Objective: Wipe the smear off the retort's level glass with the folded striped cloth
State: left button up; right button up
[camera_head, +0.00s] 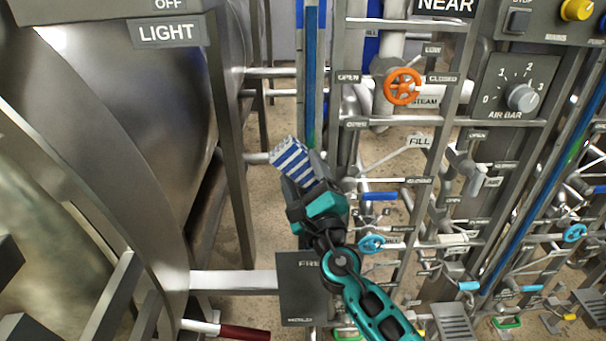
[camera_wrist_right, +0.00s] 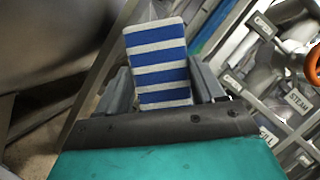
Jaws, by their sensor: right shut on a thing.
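The folded cloth (camera_head: 291,160), striped blue and white, is held up in my right gripper (camera_head: 308,180). The gripper is shut on it, and the wrist view shows the cloth (camera_wrist_right: 158,62) standing out between the two grey fingers (camera_wrist_right: 160,92). A tall blue upright strip (camera_head: 311,75), which looks like the level glass, rises just behind and above the gripper. In the wrist view a blue-teal strip (camera_wrist_right: 213,25) runs slanted close to the cloth's right side. I cannot tell whether the cloth touches it. I cannot make out a smear. My left gripper is not in view.
The big steel retort (camera_head: 110,110) fills the left side. Right of the strip stand pipes and labelled valves, with an orange handwheel (camera_head: 402,87) and a blue handwheel (camera_head: 371,244). A dark plate (camera_head: 298,290) is below the gripper. A dark red handle (camera_head: 244,333) lies low.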

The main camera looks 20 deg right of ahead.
jog(key=shift+w+d, duration=0.3)
jog(key=shift+w, duration=0.6)
jog(key=shift+s+d, duration=0.3)
jog(key=shift+d, duration=0.5)
jog(key=shift+s+d, duration=0.3)
jog(key=shift+d, duration=0.5)
jog(key=shift+s+d, duration=0.1)
jog(key=shift+d, duration=0.2)
jog(key=shift+a, duration=0.15)
